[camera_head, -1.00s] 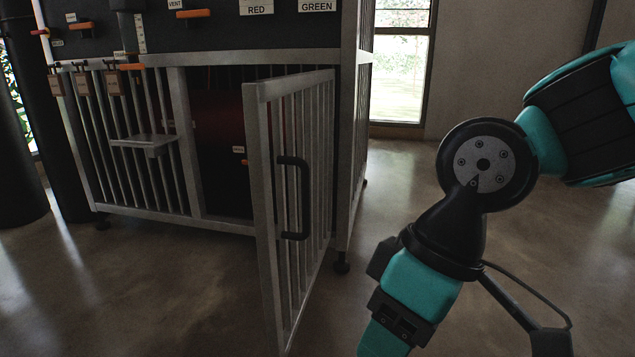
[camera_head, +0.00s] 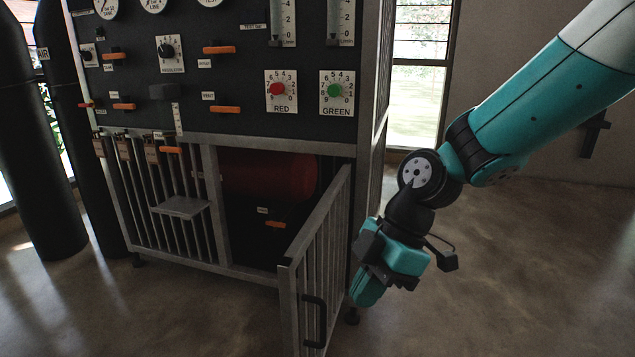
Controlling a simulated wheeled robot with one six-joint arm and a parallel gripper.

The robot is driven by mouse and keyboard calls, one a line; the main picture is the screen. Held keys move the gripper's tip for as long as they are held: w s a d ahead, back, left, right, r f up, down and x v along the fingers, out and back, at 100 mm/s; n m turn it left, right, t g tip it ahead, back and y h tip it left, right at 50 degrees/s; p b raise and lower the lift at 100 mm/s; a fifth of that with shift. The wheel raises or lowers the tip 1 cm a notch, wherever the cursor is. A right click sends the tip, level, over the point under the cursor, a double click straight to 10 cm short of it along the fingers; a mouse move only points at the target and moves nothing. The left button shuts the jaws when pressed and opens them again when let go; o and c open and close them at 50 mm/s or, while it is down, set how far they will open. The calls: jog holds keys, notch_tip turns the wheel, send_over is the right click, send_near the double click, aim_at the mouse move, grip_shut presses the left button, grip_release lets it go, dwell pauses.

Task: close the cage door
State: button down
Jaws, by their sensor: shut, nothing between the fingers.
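The cage door (camera_head: 318,245) is a grey barred panel hinged at the right side of the cage opening. It stands open, swung out toward me, with its free edge nearest the camera. A black bar handle (camera_head: 314,322) is on the door's right-hand face near the free edge; the door's bottom is cut off by the picture. The cage (camera_head: 223,205) has a dark opening with a red cylinder inside. My gripper (camera_head: 362,296) points downward to the right of the door, shut and empty. It appears apart from the handle; its exact distance from the bars is unclear.
A black panel (camera_head: 235,110) with gauges, orange levers and red and green dials rises above the cage. A small shelf (camera_head: 181,207) juts from the left bars. Dark cylinders (camera_head: 40,150) stand at the left. The floor at right is clear.

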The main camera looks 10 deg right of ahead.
jog(key=w+d+r+n+y+p, duration=0.1)
jog(key=w+d+r+n+p, duration=0.15)
jog(key=r+n+p, duration=0.4)
jog(key=w+d+r+n+p, duration=0.15)
jog(key=w+r+p, duration=0.25)
jog(key=p, duration=0.6)
jog(key=n+b, duration=0.1)
send_near(301, 267)
notch_tip(301, 267, down, 4)
jog(key=s, duration=0.3)
jog(key=shift+w+a+f+y, duration=0.15)
jog(key=shift+w+a, duration=0.45)
jog(key=shift+a, duration=0.15)
jog(key=shift+w+a+f+y, duration=0.15)
jog(key=shift+w+a, duration=0.45)
jog(key=shift+a, duration=0.15)
